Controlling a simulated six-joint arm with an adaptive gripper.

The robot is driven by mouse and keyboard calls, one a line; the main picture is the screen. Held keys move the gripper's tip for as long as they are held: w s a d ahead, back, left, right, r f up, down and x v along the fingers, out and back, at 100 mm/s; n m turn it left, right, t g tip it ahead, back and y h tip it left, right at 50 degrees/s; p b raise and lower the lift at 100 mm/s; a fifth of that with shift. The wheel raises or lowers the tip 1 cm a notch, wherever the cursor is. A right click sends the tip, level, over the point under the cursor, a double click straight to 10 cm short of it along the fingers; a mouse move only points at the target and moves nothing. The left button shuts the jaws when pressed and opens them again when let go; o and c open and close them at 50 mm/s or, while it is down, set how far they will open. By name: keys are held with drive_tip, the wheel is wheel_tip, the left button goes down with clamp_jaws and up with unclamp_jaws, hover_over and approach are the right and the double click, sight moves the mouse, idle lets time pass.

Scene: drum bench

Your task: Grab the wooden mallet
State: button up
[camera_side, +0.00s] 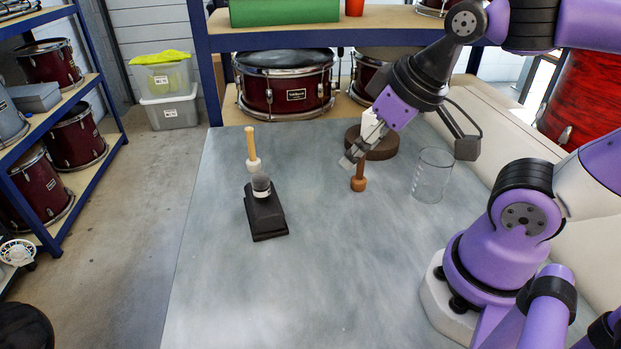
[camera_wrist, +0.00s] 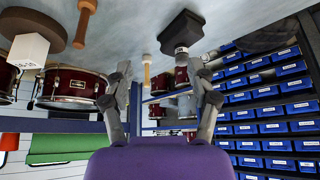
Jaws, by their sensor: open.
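A brown, all-wood mallet (camera_side: 358,184) stands on the bench, head down and handle up, its top partly hidden by my gripper in the side view. It shows at the upper left of the wrist view (camera_wrist: 81,24). A second mallet (camera_side: 251,146) with a pale wooden handle and white head stands upright farther left; it is near the middle of the wrist view (camera_wrist: 147,72). My gripper (camera_side: 350,160) is open and empty, pointing down-left. In the side view its fingers overlap the brown mallet's top; in the wrist view they (camera_wrist: 164,80) are clear of it.
A dark block (camera_side: 266,218) with a rounded grey knob stands front left. A brown disc (camera_side: 383,149) carrying a white box (camera_wrist: 30,51) is behind the brown mallet. A clear cylinder (camera_side: 432,177) stands to its right. The front bench (camera_side: 310,290) is clear.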

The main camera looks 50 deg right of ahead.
drive_tip(key=shift+c, duration=1.1)
